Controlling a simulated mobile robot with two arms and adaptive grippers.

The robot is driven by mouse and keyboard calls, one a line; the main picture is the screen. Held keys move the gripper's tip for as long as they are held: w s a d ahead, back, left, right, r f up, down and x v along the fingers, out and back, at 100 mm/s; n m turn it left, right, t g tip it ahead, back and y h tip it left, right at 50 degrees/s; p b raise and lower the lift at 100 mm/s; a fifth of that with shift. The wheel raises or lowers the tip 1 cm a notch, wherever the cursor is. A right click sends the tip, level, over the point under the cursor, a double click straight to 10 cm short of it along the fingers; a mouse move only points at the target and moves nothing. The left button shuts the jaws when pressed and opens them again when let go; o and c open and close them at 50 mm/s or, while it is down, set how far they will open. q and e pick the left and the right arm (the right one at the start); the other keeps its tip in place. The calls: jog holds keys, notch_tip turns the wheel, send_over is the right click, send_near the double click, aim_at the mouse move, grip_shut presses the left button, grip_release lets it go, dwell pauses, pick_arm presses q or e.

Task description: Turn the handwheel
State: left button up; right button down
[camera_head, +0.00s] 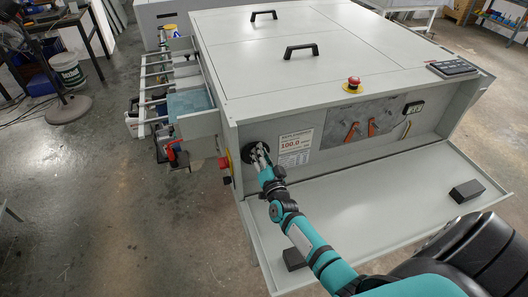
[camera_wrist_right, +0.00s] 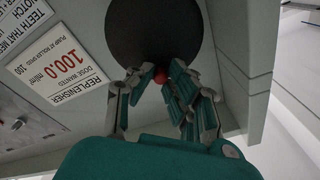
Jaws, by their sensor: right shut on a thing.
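The handwheel (camera_head: 250,151) is a dark round disc on the front panel of the grey plate processor. In the right wrist view the handwheel (camera_wrist_right: 158,30) fills the top middle, with a small red knob (camera_wrist_right: 161,77) at its lower edge. My right gripper (camera_head: 262,158) reaches the wheel from the front and covers part of it. In the wrist view the fingers of my right gripper (camera_wrist_right: 158,88) are closed in around the red knob. The knob is partly hidden by the fingers. My left gripper is not in view.
A replenisher label (camera_head: 295,146) is right of the wheel. Orange levers (camera_head: 352,131) sit further right. A lowered front flap (camera_head: 370,200) lies below the panel, with black blocks (camera_head: 466,191) on it. A red emergency button (camera_head: 353,83) is on top. Open floor lies at the left.

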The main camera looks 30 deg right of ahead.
jog(key=shift+w+a+f+n+y+p, duration=0.15)
jog(key=shift+a+n, duration=0.2)
jog(key=shift+n, duration=0.9)
jog(key=shift+a+r+n+y+p, duration=0.1)
jog(key=shift+a+n+y+p, duration=0.2)
jog(key=shift+n, duration=0.9)
jog(key=shift+w+a+f+n+y, duration=0.1)
jog(key=shift+a+n, duration=0.3)
jog(key=shift+n, duration=0.85)
jog(key=c, duration=1.3)
grip_release()
jog(key=v, duration=1.2)
jog(key=shift+s+f, duration=0.1)
jog(key=shift+f, duration=0.05)
